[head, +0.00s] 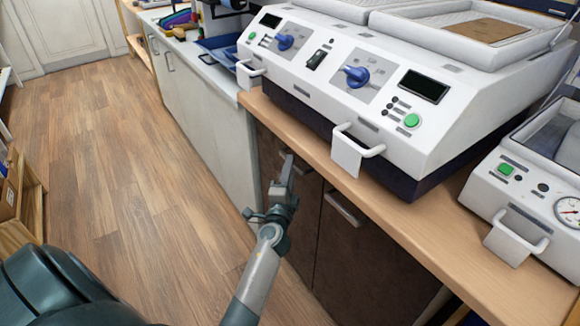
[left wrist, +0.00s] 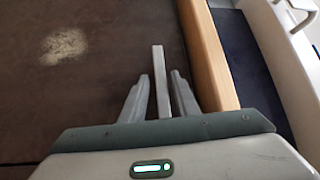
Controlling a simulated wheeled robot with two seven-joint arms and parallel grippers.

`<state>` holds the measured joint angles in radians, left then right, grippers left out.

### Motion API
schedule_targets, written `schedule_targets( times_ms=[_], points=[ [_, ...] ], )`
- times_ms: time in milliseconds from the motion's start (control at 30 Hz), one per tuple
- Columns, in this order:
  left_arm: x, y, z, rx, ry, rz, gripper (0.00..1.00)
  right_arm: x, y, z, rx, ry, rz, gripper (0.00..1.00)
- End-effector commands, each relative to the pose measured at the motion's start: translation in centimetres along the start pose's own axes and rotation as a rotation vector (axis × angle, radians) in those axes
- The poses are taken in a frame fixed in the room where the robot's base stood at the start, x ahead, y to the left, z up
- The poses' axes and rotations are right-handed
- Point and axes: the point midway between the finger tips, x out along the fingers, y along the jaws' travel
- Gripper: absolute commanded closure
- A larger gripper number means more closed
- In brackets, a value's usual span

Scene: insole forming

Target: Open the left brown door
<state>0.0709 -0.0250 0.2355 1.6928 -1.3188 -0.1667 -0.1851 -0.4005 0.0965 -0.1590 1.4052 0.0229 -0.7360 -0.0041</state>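The left brown door (head: 304,232) is dark brown and appears shut, flush under the wooden worktop. Its face fills much of the left wrist view (left wrist: 90,95). Its pale bar handle (left wrist: 159,75) stands between the two fingers of my left gripper (left wrist: 159,90), with narrow gaps on both sides. In the head view my left gripper (head: 281,178) is in front of the door's upper part and mostly hides that handle. The fingers look open around the bar. My right gripper is not in view.
The right brown door (head: 365,262) has its own metal handle (head: 343,208). The wooden worktop edge (left wrist: 208,60) runs close beside the left gripper's fingers. A white machine (head: 400,70) with blue knobs stands above. The wooden floor (head: 120,170) to the left is clear.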

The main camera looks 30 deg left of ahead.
Motion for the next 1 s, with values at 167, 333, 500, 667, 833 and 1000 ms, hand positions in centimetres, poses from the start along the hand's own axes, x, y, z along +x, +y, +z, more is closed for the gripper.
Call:
schedule_targets(
  times_ms=[167,333,500,667,833,1000],
  points=[
    [0.0,0.0,0.0,0.0,0.0,0.0,0.82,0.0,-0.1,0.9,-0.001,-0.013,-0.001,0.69],
    [0.0,0.0,0.0,0.0,0.0,0.0,1.0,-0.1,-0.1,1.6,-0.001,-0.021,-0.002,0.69],
    [0.0,0.0,0.1,0.0,0.001,0.0,1.0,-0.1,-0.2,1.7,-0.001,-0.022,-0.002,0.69],
    [-0.2,0.0,0.4,0.0,0.012,0.003,1.0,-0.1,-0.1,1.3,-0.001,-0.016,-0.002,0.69],
    [-0.8,-0.3,1.3,-0.001,0.042,0.006,1.0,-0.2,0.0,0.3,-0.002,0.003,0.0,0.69],
    [-1.6,-0.6,2.7,-0.005,0.095,0.015,1.0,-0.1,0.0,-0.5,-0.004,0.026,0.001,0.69]
  ],
)
